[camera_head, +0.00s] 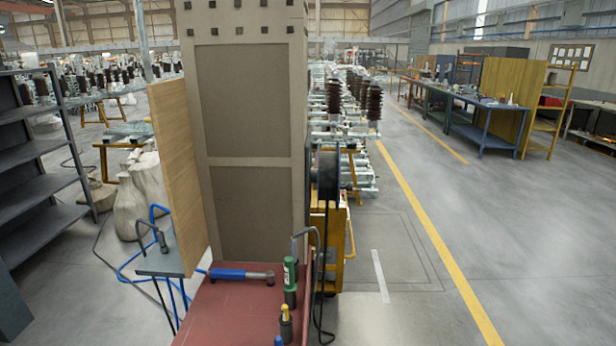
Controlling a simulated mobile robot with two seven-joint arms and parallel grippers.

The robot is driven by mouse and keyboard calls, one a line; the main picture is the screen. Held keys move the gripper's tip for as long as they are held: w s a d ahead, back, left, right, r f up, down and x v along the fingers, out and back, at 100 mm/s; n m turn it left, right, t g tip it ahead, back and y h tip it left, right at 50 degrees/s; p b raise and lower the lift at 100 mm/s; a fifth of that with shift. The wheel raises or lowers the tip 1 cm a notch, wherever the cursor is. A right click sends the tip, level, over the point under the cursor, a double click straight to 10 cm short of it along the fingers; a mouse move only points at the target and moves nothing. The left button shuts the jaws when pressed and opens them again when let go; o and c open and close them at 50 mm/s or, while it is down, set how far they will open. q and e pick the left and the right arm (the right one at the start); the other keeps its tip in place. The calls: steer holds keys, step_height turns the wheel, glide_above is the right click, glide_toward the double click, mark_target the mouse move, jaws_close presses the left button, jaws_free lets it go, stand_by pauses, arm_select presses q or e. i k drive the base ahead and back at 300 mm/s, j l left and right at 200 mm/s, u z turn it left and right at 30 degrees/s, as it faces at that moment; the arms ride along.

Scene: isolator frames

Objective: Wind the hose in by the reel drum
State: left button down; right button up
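A dark round reel drum (328,175) is at the right side of the tall brown cabinet, seen nearly edge-on above a yellow cart. A thin black hose (325,262) hangs below the drum and loops near the floor at the right edge of the red table. Its upper part runs close to the drum; how much is wound on it I cannot tell. Neither of my grippers shows in the head view.
The tall cabinet (248,130) fills the middle, with a wooden panel (178,165) at its left. A red table (225,312) in front holds a blue-handled tool (238,274) and a green bottle-like item (290,275). The yellow cart (335,245) stands behind. Floor is open at right.

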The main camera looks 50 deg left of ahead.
mark_target(329, 163)
steer(key=i+l+u, duration=0.1)
steer(key=i+u, duration=0.15)
steer(key=u, duration=0.2)
steer(key=i+l+u, duration=0.15)
steer(key=u, duration=0.3)
steer(key=i+l+u, duration=0.2)
steer(key=u, duration=0.25)
steer(key=i+l+u, duration=0.3)
steer(key=l+u, duration=0.3)
steer(key=l, duration=0.15)
steer(key=i+u, duration=0.1)
steer(key=u, duration=0.3)
steer(key=i+l+u, duration=0.1)
steer(key=u, duration=0.25)
steer(key=l, duration=0.1)
